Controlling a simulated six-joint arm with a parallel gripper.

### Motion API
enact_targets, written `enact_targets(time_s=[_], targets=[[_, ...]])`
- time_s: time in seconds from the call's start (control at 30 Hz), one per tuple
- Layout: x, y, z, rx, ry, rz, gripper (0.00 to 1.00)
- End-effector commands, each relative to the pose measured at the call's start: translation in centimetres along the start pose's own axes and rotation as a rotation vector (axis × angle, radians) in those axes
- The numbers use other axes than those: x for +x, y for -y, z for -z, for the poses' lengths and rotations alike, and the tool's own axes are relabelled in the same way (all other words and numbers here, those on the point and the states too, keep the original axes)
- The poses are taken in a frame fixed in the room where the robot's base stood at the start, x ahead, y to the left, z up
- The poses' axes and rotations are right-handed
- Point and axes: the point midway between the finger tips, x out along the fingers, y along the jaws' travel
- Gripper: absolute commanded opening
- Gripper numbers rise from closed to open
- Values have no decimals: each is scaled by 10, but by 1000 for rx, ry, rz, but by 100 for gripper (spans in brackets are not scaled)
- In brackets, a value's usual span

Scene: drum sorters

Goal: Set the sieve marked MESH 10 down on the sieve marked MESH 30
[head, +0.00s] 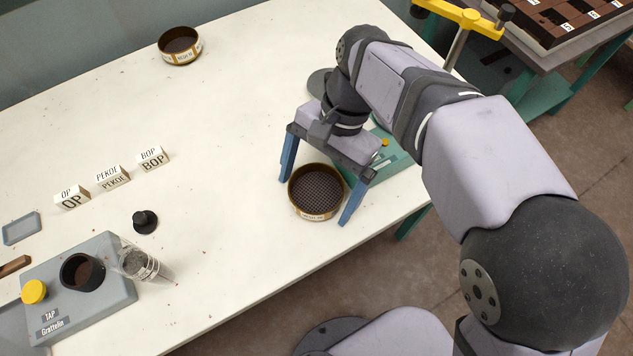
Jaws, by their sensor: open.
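One round brass-rimmed sieve (314,188) with a visible dark grid mesh stands on the white table near its right front edge. A second round sieve (180,46) stands at the far back left, with a dark brown interior. Both carry a pale label on the rim, and the print is too small for me to read the mesh numbers surely. My gripper (316,200) is open, with its two blue fingers reaching down on either side of the near sieve. I cannot tell whether either finger touches the rim.
White blocks marked OP, PEKOE (112,178) and BOP stand at the left. A black knobbed weight (145,221), a glass cylinder (140,262) and a grey tray (112,248) with a black cup lie front left. A green item (398,160) is behind my gripper. The table's middle is clear.

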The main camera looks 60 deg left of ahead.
Motion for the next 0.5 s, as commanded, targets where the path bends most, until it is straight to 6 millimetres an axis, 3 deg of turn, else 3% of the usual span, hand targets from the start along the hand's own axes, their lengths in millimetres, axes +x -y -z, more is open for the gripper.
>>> enact_targets(time_s=[0.1,0.3,0.5], targets=[[0,0,0,0,0,0,96],[0,0,0,0,0,0,53],[-1,0,0,0,0,0,53]])
